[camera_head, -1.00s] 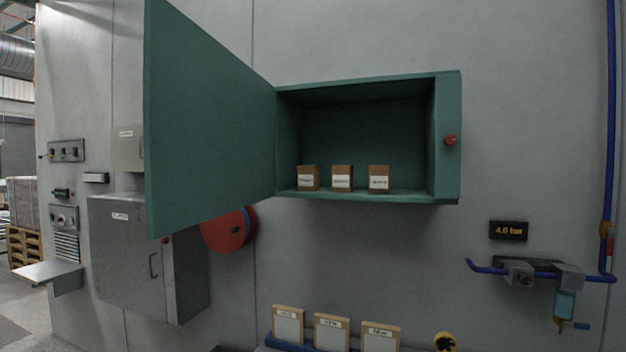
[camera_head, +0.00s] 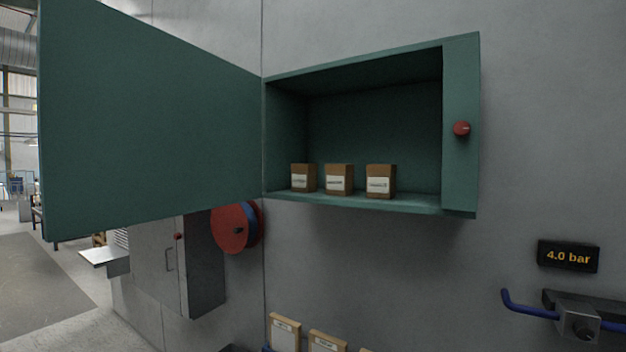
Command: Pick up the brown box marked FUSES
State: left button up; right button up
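Three small brown boxes with white labels stand in a row on the floor of an open green wall cabinet (camera_head: 350,205): a left box (camera_head: 303,170), a middle box (camera_head: 339,172) and a right box (camera_head: 381,172). All are upright with gaps between them. The label print is too small to read, so I cannot tell which one is marked FUSES. Neither of my grippers shows in the head view.
The cabinet door (camera_head: 150,125) is swung wide open to the left. A red knob (camera_head: 461,129) sits on the cabinet's right front. Below are a red reel (camera_head: 233,228), a grey wall box (camera_head: 190,265), a 4.0 bar display (camera_head: 568,256) and blue piping (camera_head: 530,309).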

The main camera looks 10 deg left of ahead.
aim_at(304, 176)
jog(key=i+l+u, duration=0.1)
jog(key=l, duration=0.25)
jog(key=i+l, duration=0.15)
jog(key=l, duration=0.2)
jog(key=i+l+u, duration=0.15)
jog(key=l, duration=0.2)
jog(key=l+u, duration=0.1)
jog(key=l, duration=0.25)
